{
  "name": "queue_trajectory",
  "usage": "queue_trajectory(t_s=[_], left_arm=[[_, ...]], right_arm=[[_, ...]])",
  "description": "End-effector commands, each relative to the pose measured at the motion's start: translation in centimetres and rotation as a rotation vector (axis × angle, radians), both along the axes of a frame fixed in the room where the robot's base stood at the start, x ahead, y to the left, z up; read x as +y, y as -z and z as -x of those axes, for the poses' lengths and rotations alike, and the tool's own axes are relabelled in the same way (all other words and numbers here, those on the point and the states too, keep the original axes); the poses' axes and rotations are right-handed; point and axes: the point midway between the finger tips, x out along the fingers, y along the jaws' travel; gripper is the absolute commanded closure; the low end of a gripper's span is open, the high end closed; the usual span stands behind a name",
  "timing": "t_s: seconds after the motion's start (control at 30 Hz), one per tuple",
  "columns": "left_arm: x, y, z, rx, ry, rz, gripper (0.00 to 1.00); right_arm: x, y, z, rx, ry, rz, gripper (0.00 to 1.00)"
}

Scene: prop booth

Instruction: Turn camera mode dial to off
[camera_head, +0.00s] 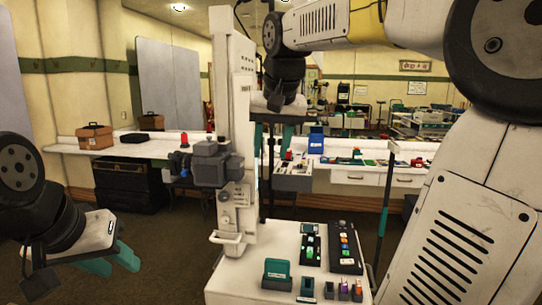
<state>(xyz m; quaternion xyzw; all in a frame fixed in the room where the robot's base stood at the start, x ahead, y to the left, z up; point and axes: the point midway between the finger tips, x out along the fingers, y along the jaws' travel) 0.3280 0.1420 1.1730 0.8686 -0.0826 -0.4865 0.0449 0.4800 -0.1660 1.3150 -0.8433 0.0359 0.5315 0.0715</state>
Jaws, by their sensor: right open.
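A dark grey camera-like device (210,170) is mounted on the left side of a pale upright column (226,80). Its mode dial is too small to make out. My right gripper (272,150) points down just right of the column, with its teal fingers apart and nothing held. It is to the right of the grey device, not visibly touching it. My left gripper (116,266) hangs low at the left, well away from the device. Its teal fingers are apart and empty.
A white table (245,285) in front holds a teal block (277,272), a black button panel (345,248) and several small items. A small equipment box (293,180) stands behind my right gripper. A long white counter (150,148) runs behind. Floor at left is open.

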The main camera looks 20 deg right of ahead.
Motion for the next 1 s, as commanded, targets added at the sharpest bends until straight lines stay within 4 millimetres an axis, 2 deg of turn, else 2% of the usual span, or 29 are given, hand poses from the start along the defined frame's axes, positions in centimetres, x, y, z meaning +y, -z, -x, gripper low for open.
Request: queue_trajectory(t_s=[0.2,0.67,0.77,0.83,1.0], left_arm=[[0.0,0.0,0.0,0.000,0.000,0.000,0.64],[0.0,0.0,0.0,0.000,0.000,0.000,0.64],[0.0,0.0,0.0,0.000,0.000,0.000,0.64],[0.0,0.0,0.0,0.000,0.000,0.000,0.64],[0.0,0.0,0.0,0.000,0.000,0.000,0.64]], right_arm=[[0.1,0.9,1.3,-0.007,-0.024,-0.005,0.56],[0.2,1.2,1.8,-0.011,-0.031,-0.008,0.56],[0.3,2.4,3.5,-0.019,-0.057,-0.015,0.56],[0.5,4.0,5.6,-0.033,-0.087,-0.026,0.56],[1.4,9.2,11.1,-0.076,-0.167,-0.053,0.56]])
